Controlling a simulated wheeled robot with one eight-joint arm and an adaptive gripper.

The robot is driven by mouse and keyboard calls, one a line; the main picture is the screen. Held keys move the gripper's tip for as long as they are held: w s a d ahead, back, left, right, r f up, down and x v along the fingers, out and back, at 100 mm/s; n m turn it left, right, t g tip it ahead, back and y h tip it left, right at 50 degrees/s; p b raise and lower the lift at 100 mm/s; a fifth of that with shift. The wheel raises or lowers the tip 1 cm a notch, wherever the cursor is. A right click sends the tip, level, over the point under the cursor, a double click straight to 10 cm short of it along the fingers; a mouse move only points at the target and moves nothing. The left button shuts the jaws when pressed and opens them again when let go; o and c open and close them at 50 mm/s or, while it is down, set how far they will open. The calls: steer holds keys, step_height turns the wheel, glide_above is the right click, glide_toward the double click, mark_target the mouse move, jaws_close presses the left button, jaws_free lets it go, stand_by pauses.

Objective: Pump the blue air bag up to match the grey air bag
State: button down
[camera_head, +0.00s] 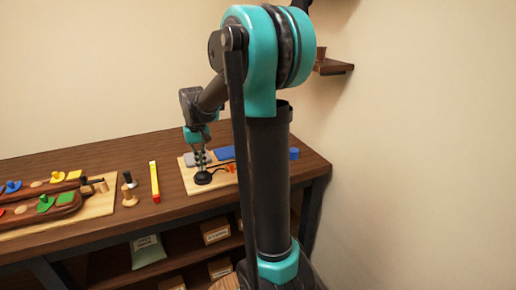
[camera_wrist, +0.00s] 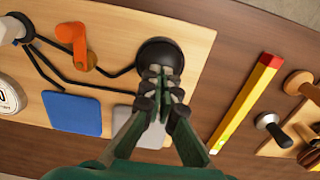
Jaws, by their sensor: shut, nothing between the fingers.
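The blue air bag (camera_wrist: 72,113) lies flat on a light wooden board, and it also shows in the head view (camera_head: 230,152). The grey air bag (camera_wrist: 150,138) lies beside it, partly hidden by my gripper; it shows in the head view (camera_head: 190,159) too. A round black pump bulb (camera_wrist: 158,53) sits on the board with a black tube running from it. An orange valve lever (camera_wrist: 76,44) stands by the tubes. My gripper (camera_wrist: 165,80) is shut and empty, pointing down with its fingertips over the bulb's near edge. I cannot tell whether they touch it.
A white round dial (camera_wrist: 9,96) is at the wrist view's left edge. A tray of coloured pieces (camera_head: 95,211) is further left. A wall stands to the right.

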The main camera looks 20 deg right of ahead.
steer(key=shift+f, duration=0.4)
steer(key=shift+r, duration=1.8)
steer(key=shift+f, duration=0.2)
